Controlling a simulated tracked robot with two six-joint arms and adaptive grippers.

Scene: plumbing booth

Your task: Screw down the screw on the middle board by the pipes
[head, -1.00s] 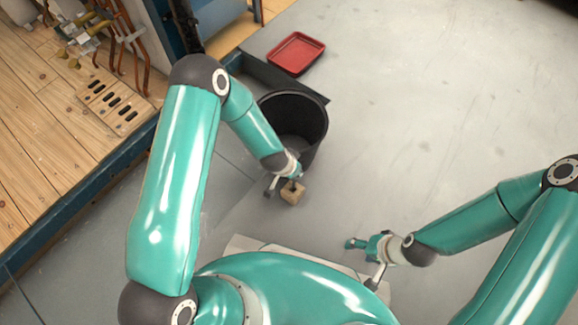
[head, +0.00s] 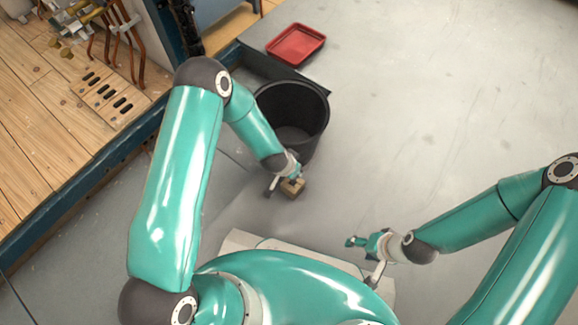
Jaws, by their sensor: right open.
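My left gripper (head: 282,184) hangs in front of the black bucket, its fingers small and partly hidden by my arm. A small brown wooden block (head: 293,189) shows right at its fingertips; I cannot tell whether the fingers grip it. The copper pipes (head: 130,45) stand at the upper left, on a wooden deck. A slotted wooden board (head: 108,99) lies on the deck in front of them. No screw can be made out.
The black bucket (head: 317,118) stands on the floor beyond my left gripper. A red tray (head: 296,44) lies behind it. The wooden deck (head: 40,135) has a blue edge along its near side. The grey floor to the right is clear.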

